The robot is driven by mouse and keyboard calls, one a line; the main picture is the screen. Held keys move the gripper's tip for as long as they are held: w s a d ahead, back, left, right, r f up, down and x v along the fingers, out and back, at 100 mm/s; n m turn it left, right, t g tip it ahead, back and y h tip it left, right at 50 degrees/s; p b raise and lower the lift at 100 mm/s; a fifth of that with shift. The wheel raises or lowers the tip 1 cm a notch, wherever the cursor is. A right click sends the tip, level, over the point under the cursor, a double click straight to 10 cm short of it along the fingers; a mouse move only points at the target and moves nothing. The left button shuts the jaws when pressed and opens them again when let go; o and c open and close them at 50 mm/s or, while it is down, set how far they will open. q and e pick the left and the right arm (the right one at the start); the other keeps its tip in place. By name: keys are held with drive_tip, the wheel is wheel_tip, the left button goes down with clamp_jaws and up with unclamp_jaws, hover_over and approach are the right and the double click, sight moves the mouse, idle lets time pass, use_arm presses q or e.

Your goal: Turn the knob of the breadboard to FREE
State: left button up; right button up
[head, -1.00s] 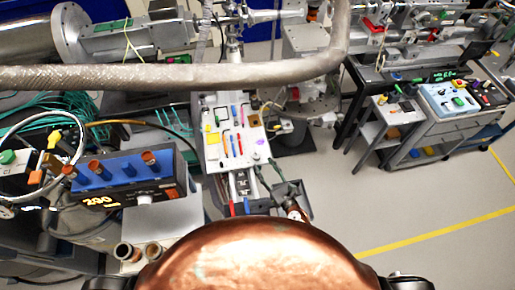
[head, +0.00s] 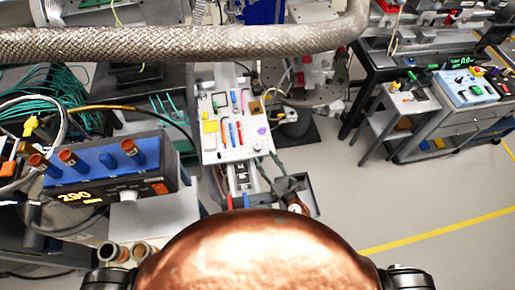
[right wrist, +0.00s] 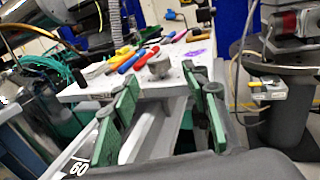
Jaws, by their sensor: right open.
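The breadboard is a white board (head: 210,150) in the middle of the head view, with coloured tools on it. In the right wrist view its white top (right wrist: 85,92) lies ahead. A short grey round knob (right wrist: 158,67) stands near its close edge in that view; I cannot read its setting or any FREE mark. My right gripper (head: 278,166) is at the board's near right side in the head view. In the right wrist view its green-padded fingers (right wrist: 161,100) are spread and empty, with the knob just beyond their tips. My left gripper is not in view.
A thick braided hose (head: 190,43) crosses above the board. A blue-topped box with orange-brown posts (head: 105,170) stands left. A grey cart with a control panel (head: 470,88) stands right. The floor between board and cart is largely clear.

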sight(260, 150)
drive_tip(key=x, duration=0.6)
drive_tip(key=shift+w+a+r+p, duration=0.1)
drive_tip(key=shift+p, duration=0.2)
drive_tip(key=shift+w+a, duration=0.3)
drive_tip(key=shift+w, duration=0.2)
drive_tip(key=shift+c, duration=0.6)
